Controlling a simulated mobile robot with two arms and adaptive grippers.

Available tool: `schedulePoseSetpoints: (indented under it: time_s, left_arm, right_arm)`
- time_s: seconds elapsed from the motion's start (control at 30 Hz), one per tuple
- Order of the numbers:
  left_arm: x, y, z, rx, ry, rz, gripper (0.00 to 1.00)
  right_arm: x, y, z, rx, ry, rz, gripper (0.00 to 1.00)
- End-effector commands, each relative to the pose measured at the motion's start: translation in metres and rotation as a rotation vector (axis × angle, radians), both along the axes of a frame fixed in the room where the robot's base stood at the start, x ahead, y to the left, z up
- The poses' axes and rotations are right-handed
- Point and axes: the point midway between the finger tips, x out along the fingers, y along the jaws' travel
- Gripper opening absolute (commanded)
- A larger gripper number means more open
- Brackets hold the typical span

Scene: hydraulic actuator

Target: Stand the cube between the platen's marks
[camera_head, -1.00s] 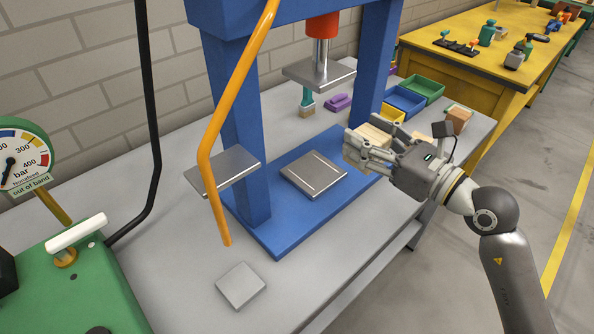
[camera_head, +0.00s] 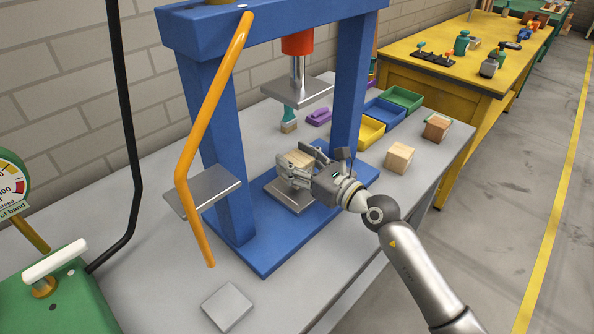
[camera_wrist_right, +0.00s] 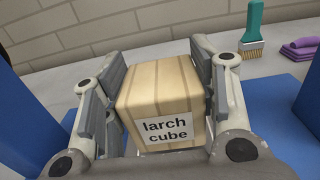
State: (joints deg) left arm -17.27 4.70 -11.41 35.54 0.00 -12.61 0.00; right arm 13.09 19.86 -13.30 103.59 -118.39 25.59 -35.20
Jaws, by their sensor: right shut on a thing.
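The larch cube (camera_head: 298,160), pale striped wood, is between the fingers of my right gripper (camera_head: 303,170), which is shut on it. In the right wrist view the cube (camera_wrist_right: 160,90) shows its "larch cube" label, with a finger on either side. The gripper holds it over the grey platen (camera_head: 291,202) on the blue press base, under the upper press plate (camera_head: 297,93). The gripper covers much of the platen, so its marks are mostly hidden. I cannot tell whether the cube touches the platen. My left gripper is not in view.
Blue press columns (camera_head: 347,85) stand either side of the platen. An orange lever (camera_head: 200,155) and a side plate (camera_head: 203,190) are at left. Two other wooden blocks, one pale (camera_head: 399,158) and one darker (camera_head: 436,129), stand at right near colored bins (camera_head: 384,111).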

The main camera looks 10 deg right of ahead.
Motion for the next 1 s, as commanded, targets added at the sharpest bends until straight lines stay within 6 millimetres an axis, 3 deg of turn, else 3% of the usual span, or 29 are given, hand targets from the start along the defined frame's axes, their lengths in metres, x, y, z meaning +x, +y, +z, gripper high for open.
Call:
schedulePoseSetpoints:
  time_s: [0.03, 0.1, 0.57, 0.6, 0.73, 1.0]
  left_arm:
    - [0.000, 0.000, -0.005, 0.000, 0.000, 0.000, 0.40]
    - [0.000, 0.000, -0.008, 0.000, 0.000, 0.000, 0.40]
    - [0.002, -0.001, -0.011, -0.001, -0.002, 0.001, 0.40]
    - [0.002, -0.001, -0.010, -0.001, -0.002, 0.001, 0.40]
    - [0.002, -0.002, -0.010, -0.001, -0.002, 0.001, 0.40]
    - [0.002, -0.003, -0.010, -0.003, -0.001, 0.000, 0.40]
  right_arm:
    - [-0.001, -0.001, -0.014, -0.002, 0.006, -0.001, 0.27]
    - [-0.001, -0.001, -0.022, -0.001, 0.004, 0.000, 0.27]
    - [-0.001, -0.001, -0.029, -0.001, 0.003, 0.000, 0.27]
    - [-0.001, -0.001, -0.028, 0.000, 0.004, 0.000, 0.57]
    - [-0.001, -0.001, -0.028, -0.001, 0.004, 0.000, 0.74]
    - [-0.001, -0.001, -0.028, -0.001, 0.004, 0.000, 0.75]
